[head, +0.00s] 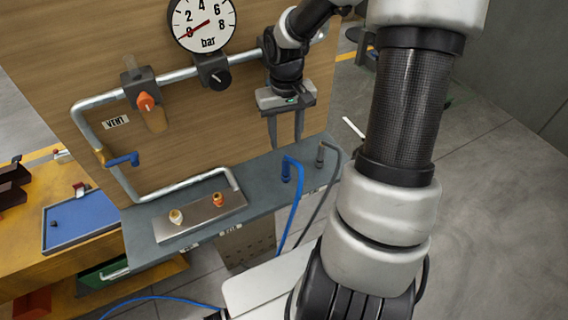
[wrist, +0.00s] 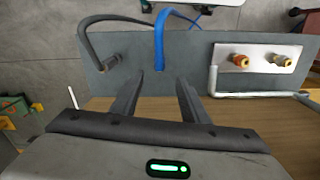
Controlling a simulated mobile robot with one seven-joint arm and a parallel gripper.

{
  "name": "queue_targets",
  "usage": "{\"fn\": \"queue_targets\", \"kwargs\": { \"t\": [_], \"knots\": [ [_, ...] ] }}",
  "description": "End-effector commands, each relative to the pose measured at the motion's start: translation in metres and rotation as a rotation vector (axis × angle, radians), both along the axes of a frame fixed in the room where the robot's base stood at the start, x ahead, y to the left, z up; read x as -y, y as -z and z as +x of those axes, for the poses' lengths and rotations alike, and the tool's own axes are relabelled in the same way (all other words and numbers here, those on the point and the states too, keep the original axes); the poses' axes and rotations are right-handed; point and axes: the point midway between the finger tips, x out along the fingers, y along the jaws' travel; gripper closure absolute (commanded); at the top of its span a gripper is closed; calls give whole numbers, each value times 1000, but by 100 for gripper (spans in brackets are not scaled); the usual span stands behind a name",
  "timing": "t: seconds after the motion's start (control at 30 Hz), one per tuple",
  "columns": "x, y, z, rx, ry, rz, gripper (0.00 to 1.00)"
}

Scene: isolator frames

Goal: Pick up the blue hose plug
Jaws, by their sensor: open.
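The blue hose plug (head: 286,173) stands upright on the grey shelf, its blue hose arching over and hanging down past the shelf's front edge. In the wrist view the blue hose plug (wrist: 160,63) shows beyond my fingers, roughly in line with the gap between them. My gripper (head: 286,143) is open and empty, fingers pointing down, and appears just above and behind the plug in the head view. My gripper also shows in the wrist view (wrist: 156,82). The plug is not between the fingers. Its lower end cannot be made out.
A metal plate (head: 195,218) with two brass-coloured fittings lies to the left on the shelf (head: 262,188). Behind are a wooden panel (head: 200,120), pipes (head: 150,82) and a gauge (head: 205,22).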

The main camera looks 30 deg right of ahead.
Motion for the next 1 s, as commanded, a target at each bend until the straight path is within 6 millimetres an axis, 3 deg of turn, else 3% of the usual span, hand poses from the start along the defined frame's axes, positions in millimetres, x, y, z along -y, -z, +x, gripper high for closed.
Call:
{"fn": "queue_targets", "kwargs": {
  "t": [0.13,0.43,0.7,1.0],
  "knots": [
    [-1,30,-1,-3,-2,2,59],
    [0,54,-1,-1,-1,0,59],
    [0,93,-1,-2,-2,0,59],
    [1,100,-1,1,-1,-2,59]
  ]
}}
